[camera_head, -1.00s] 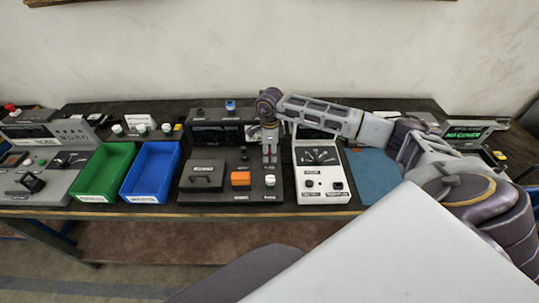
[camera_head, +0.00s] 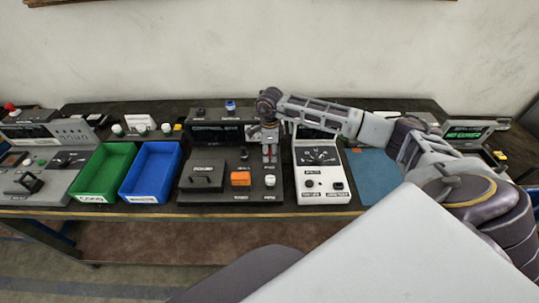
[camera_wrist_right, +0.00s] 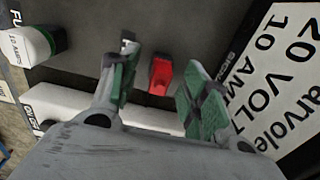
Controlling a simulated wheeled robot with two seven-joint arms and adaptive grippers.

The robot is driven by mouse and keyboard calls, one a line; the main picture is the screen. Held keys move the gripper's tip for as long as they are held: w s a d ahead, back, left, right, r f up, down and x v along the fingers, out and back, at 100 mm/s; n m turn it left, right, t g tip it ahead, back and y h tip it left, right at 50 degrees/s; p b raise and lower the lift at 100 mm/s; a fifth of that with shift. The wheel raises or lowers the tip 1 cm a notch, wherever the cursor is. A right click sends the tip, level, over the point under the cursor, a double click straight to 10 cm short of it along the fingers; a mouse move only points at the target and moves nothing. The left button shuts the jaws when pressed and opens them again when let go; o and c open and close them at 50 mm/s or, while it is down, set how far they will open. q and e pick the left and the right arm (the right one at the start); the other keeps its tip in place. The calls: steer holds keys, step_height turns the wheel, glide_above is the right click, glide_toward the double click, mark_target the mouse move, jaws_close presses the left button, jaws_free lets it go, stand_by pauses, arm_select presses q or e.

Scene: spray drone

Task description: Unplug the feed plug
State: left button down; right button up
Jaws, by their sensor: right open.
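My right gripper (camera_head: 269,157) points down over the right part of a dark control panel (camera_head: 222,196). In the right wrist view its two green-padded fingers (camera_wrist_right: 155,88) are apart. A small red part (camera_wrist_right: 160,75) shows in the gap between them, with space on both sides. I cannot tell whether it is the feed plug, as no readable label confirms this. The panel also bears an orange block (camera_head: 240,178), a white-topped knob (camera_head: 270,180) and a black handle (camera_head: 203,177). My left gripper is not in view.
A white-faced meter box (camera_head: 322,182) stands just right of the panel. Blue (camera_head: 151,198) and green (camera_head: 91,196) bins stand to the left. In the wrist view, a white cylinder with a green band (camera_wrist_right: 33,45) and a white sign (camera_wrist_right: 285,75) flank the gripper.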

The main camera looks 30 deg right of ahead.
mark_target(270, 151)
stand_by(0.3)
jaws_close()
stand_by(0.4)
steer(key=shift+r+p, duration=1.25)
steer(key=shift+r, duration=1.8)
steer(key=shift+f, duration=0.15)
